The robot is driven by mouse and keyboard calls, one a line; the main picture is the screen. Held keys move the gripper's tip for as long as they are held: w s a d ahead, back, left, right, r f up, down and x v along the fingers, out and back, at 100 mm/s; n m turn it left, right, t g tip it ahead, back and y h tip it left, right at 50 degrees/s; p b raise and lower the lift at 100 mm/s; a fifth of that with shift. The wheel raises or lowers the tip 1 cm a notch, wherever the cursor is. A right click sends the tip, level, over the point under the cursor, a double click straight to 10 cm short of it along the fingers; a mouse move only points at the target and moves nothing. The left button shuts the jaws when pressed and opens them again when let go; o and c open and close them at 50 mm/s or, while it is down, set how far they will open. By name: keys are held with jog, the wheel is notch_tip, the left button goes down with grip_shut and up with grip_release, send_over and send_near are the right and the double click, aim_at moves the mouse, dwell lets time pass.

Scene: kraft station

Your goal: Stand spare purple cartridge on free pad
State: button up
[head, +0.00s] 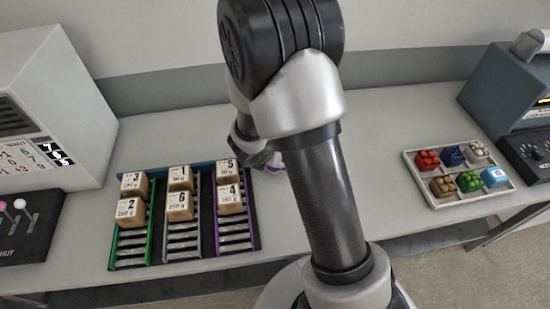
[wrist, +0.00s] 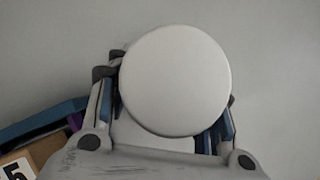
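My gripper (head: 250,150) is low over the back of the table, just behind and right of the rack's purple lane, mostly hidden by my arm in the head view. A small patch of purple (head: 262,156) shows at its fingers, too small to identify for sure. In the wrist view a round, pale, flat disc (wrist: 175,80) fills the space between the fingers and hides the fingertips. It may be the top of the cartridge; its sides are hidden. Whether the fingers press on it is not visible. I cannot make out a free pad.
A rack with green, grey and purple lanes (head: 232,243) holds several numbered boxes; the box marked 5 (wrist: 17,170) is close by the gripper. A pale tray (head: 465,200) of coloured blocks is at right. Machines stand at both table ends.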

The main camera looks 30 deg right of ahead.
jog(key=o, duration=0.3)
jog(key=shift+o, duration=0.2)
jog(key=shift+r, duration=0.15)
